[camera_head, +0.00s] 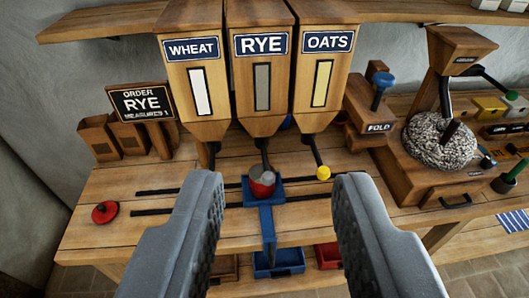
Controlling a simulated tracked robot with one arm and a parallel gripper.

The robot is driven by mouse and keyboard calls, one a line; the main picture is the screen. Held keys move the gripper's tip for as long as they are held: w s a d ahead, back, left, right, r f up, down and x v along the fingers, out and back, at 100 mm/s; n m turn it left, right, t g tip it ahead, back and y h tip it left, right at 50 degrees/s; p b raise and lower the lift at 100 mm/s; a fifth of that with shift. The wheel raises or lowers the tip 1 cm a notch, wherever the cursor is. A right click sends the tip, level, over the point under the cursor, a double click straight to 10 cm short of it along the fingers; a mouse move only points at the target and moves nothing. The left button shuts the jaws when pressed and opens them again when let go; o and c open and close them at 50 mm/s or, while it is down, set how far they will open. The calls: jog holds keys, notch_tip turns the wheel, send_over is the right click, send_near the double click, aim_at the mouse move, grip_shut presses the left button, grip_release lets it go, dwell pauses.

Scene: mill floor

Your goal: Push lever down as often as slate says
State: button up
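The slate (142,103) at the left reads "ORDER RYE MEASURES" and a small digit that looks like 1 but is hard to read. Three wooden hoppers stand side by side: wheat (190,65), rye (263,60) and oats (322,65). A dark lever (316,152) with a yellow knob (323,173) slants down under the oats hopper. Dark parts also show below rye and wheat, partly hidden. A red cup (262,190) with a greyish top sits in a blue carriage (268,222) under rye. My gripper (278,177) is open and empty, its fingers either side of the carriage.
A red round lid or knob (105,212) lies on the bench at left. A fold box (372,118) and a mill with a round stone (440,138) stand at right. Blue (280,264) and red (327,256) bins sit below the bench front. Dark slots run along the bench.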

grip_shut()
dwell(1.5)
